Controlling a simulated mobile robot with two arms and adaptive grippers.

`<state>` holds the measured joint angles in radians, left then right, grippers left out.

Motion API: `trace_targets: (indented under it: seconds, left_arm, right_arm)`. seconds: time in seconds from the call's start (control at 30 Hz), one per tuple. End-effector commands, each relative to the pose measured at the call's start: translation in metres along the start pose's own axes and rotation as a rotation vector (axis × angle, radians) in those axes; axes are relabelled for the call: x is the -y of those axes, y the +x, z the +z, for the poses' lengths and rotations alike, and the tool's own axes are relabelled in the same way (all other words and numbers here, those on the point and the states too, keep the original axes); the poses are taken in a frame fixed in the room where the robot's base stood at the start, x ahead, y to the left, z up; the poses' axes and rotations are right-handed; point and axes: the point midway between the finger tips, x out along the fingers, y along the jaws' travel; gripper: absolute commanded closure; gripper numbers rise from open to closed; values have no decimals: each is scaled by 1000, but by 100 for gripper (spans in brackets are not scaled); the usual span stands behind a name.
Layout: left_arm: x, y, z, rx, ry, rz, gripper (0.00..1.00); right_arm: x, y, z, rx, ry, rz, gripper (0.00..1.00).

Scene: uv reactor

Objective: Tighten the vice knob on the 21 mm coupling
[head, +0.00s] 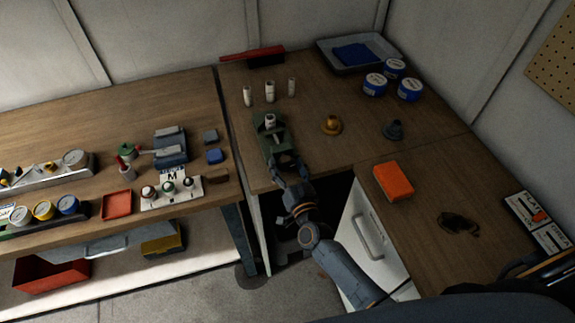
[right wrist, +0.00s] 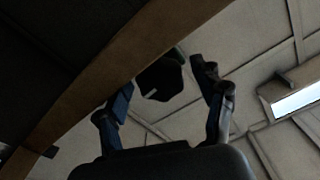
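The green vice (head: 264,147) stands at the front edge of the back table, with a pale coupling (head: 270,120) upright in it. Its size marking is too small to read. My right gripper (head: 286,166) is at the vice's front end, near the table edge. In the right wrist view its two fingers stand apart, and the dark vice knob (right wrist: 160,80) shows between them with gaps on both sides. In the head view the knob is hidden by the gripper. My left gripper is not in view.
Three pale cylinders (head: 270,91) stand behind the vice. A brass-coloured part (head: 331,124) and a grey part (head: 394,130) stand to its right. An orange box (head: 393,182) lies on the right table. The table edge (right wrist: 110,85) runs close by my right gripper.

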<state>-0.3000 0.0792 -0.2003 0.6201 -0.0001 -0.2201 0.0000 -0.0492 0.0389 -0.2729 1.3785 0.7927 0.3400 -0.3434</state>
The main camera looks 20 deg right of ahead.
Motion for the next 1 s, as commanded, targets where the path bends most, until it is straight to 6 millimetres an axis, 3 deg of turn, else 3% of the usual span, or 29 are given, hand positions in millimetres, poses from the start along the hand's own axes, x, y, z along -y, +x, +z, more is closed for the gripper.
trace_targets:
  seconds: [0.37,0.47,0.8,1.0]
  left_arm:
    - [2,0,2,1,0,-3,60]
    - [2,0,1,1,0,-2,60]
    - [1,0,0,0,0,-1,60]
    - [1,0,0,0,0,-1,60]
  right_arm:
    - [0,-6,1,0,-1,0,29]
    - [-1,-19,1,2,-1,1,29]
    - [-1,-90,1,3,-2,1,29]
    - [0,-114,1,1,-2,0,29]
